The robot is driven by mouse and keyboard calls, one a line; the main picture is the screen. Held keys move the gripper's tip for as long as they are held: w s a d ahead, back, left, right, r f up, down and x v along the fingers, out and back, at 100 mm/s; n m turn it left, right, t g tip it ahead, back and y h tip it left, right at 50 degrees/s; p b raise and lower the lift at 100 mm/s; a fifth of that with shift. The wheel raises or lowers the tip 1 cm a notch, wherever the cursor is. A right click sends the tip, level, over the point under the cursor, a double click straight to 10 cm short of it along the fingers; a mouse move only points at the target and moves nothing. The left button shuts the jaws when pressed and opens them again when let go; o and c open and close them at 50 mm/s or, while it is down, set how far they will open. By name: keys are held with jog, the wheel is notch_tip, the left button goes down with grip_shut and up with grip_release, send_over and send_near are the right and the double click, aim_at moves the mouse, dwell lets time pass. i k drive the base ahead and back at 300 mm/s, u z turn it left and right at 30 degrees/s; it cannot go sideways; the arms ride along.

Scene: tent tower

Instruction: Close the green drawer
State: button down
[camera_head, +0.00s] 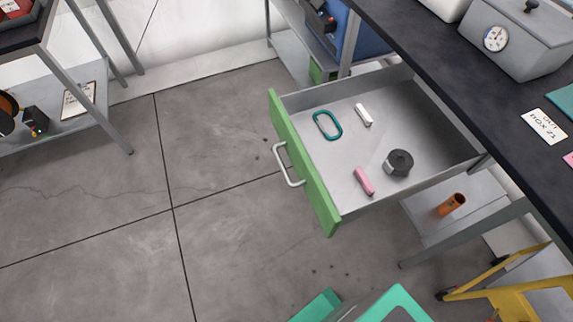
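The green drawer (301,168) hangs under the black-topped workbench and is pulled well out. It has a green front panel, a silver bar handle (287,165) on the outside, and a grey metal inside. In it lie a teal carabiner-like ring (327,125), a small white item (363,115), a pink item (365,181) and a dark grey roll (399,162). My gripper cannot be made out in this view.
The workbench top (437,71) carries a grey box with a dial (515,38) and a label card (545,126). An orange cup (451,204) stands on the lower shelf. Yellow framework (505,297) stands lower right. Another shelf unit (68,122) is at left. The floor (200,220) before the drawer is clear.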

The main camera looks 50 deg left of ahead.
aim_at(406, 113)
jog(key=u, duration=3.15)
jog(key=k, duration=0.95)
jog(key=z, duration=0.85)
jog(key=i, duration=1)
jog(key=z, duration=0.05)
